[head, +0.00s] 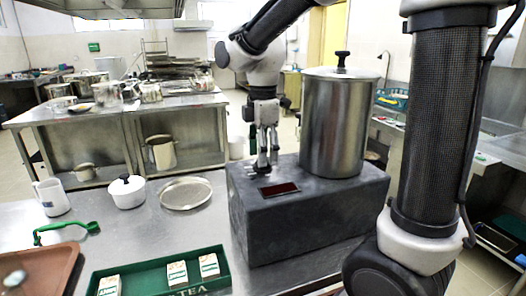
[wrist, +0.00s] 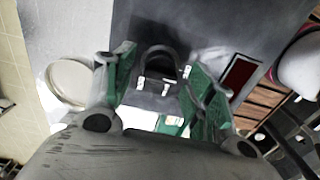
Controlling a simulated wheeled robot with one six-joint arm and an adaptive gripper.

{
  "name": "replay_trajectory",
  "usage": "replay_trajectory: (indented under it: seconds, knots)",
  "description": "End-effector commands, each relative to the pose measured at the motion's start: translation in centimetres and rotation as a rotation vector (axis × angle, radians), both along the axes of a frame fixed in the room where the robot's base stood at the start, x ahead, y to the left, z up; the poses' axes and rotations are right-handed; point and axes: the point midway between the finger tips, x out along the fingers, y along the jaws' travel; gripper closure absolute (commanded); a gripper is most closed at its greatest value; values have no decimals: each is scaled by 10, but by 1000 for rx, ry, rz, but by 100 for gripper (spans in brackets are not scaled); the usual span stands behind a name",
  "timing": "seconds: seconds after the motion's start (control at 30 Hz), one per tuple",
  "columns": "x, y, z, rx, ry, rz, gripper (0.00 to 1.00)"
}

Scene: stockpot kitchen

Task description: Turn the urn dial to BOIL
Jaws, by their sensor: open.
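The urn is a tall steel pot (head: 332,125) with a black lid knob, standing on a dark grey block (head: 300,225). A dark dial (wrist: 160,62) with white marks around it sits on the block's top; the lettering is too small to read. My gripper (head: 263,165) points down over the block's top at the dial, left of the pot. In the wrist view my gripper (wrist: 162,75) is open, its green-padded fingers either side of the dial. I cannot tell whether they touch it. In the head view the fingers mostly hide the dial.
A dark red panel (head: 279,189) lies on the block in front of the dial.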

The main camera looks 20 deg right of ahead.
Motion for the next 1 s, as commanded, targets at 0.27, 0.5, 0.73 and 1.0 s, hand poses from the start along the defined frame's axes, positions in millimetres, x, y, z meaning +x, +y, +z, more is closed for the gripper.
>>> replay_trajectory:
  seconds: [0.27, 0.5, 0.73, 1.0]
  knots:
    - [0, 0, 0, 0, 0, 0, 63]
    - [0, 0, 0, 0, 0, 0, 90]
    - [0, 0, 0, 0, 0, -28, 90]
    - [0, 0, 1, 0, 0, -176, 90]
